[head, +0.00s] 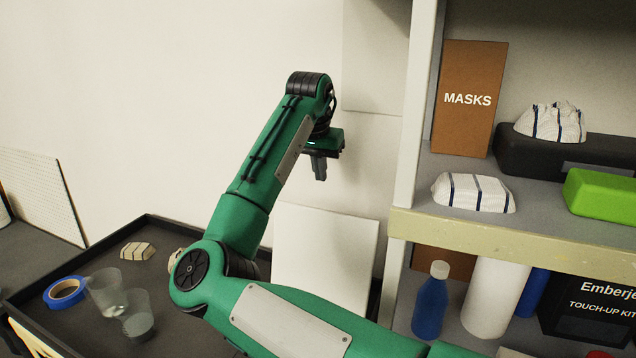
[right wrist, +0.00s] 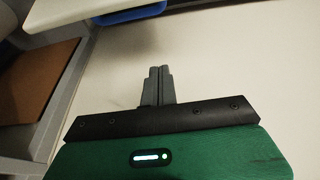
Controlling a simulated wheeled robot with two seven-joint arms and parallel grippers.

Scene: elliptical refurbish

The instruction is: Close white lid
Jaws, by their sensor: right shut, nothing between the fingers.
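A white panel that looks like the white lid (head: 325,248) stands upright at the back of the dark tray, partly hidden by my right arm. What it is hinged to is hidden. My right gripper (head: 320,170) is shut and empty. In the head view it appears above the panel's top edge, pointing down; I cannot tell how far it is from the panel. In the right wrist view the closed fingers (right wrist: 157,78) show against a pale surface, which I cannot identify as lid or wall. My left gripper is not in view.
A black tray table (head: 90,275) at left holds blue tape (head: 66,291), clear cups (head: 106,292) and a striped pouch (head: 137,251). A shelf (head: 520,232) on the right holds a brown masks box (head: 468,97), striped bags and a green box (head: 603,199). A blue bottle (head: 431,302) stands below.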

